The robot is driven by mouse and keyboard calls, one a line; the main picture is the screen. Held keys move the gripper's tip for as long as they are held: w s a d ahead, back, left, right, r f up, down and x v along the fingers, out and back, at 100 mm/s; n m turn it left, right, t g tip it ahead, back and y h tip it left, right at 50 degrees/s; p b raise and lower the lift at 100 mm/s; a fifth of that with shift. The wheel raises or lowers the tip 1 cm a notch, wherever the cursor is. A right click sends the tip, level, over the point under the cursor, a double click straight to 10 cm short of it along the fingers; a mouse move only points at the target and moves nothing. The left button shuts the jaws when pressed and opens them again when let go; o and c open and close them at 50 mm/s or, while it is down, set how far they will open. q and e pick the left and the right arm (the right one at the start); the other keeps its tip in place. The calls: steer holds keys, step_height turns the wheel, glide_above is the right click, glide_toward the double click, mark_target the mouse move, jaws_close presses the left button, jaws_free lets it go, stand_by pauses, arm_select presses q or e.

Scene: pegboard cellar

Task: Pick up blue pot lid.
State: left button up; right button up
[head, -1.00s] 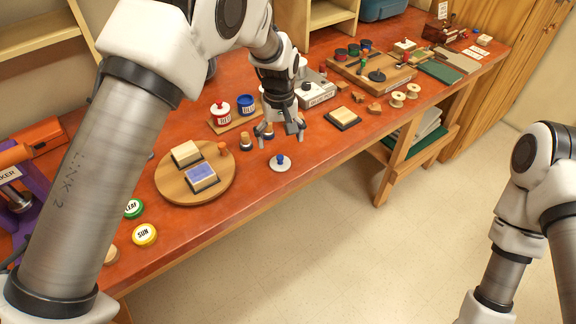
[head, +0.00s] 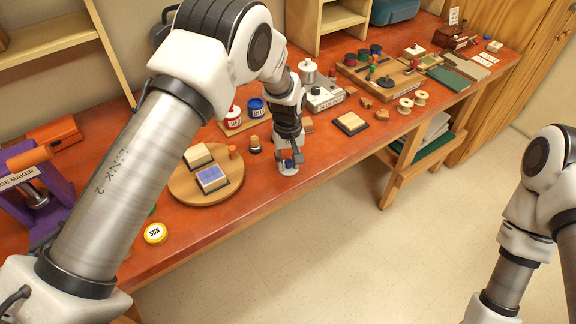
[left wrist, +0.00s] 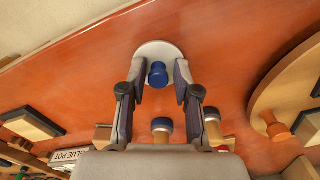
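The blue pot lid is a pale disc with a blue knob. It lies flat on the red-brown bench near the front edge, and its disc (head: 288,172) shows partly under my left gripper (head: 290,160) in the head view. In the left wrist view the lid's knob (left wrist: 158,73) stands between the two fingers of my left gripper (left wrist: 159,78). The fingers are open, one on each side of the knob, with a gap visible on both sides. My right gripper is outside the frames; only my right arm shows.
A round wooden board (head: 181,188) with two pads lies left of the lid. A stamp (head: 255,144) stands close behind it. The red pot (head: 233,118) and blue pot (head: 257,108) sit farther back. A dark-edged pad (head: 350,123) lies to the right.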

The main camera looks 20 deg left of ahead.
arm_select(q)
steer(key=shift+f, duration=0.2)
steer(key=shift+c, duration=1.1)
steer(key=shift+s, duration=0.1)
